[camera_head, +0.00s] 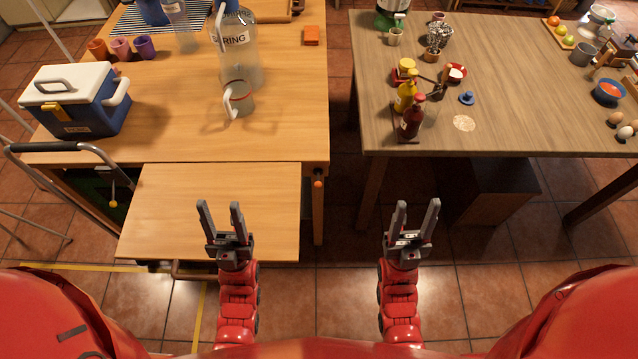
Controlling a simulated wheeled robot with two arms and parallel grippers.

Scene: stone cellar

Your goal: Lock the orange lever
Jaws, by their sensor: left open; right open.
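A small orange piece (318,184), possibly the orange lever, shows at the front right corner of the left table, by its leg. It is too small to tell its position. A yellow-orange latch (53,112) sits on the front of the blue and white cooler (95,117), at the table's left. My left gripper (220,208) is open and empty, above the lower wooden leaf, left of the small orange piece. My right gripper (414,208) is open and empty over the floor, right of that piece and in front of the right table.
The lower wooden leaf (165,190) adjoins the left table (180,140). A clear pitcher (240,98) and several cups stand on that table, with an orange block (311,36) behind. The right table (530,100) carries bottles and food. A floor gap separates the tables.

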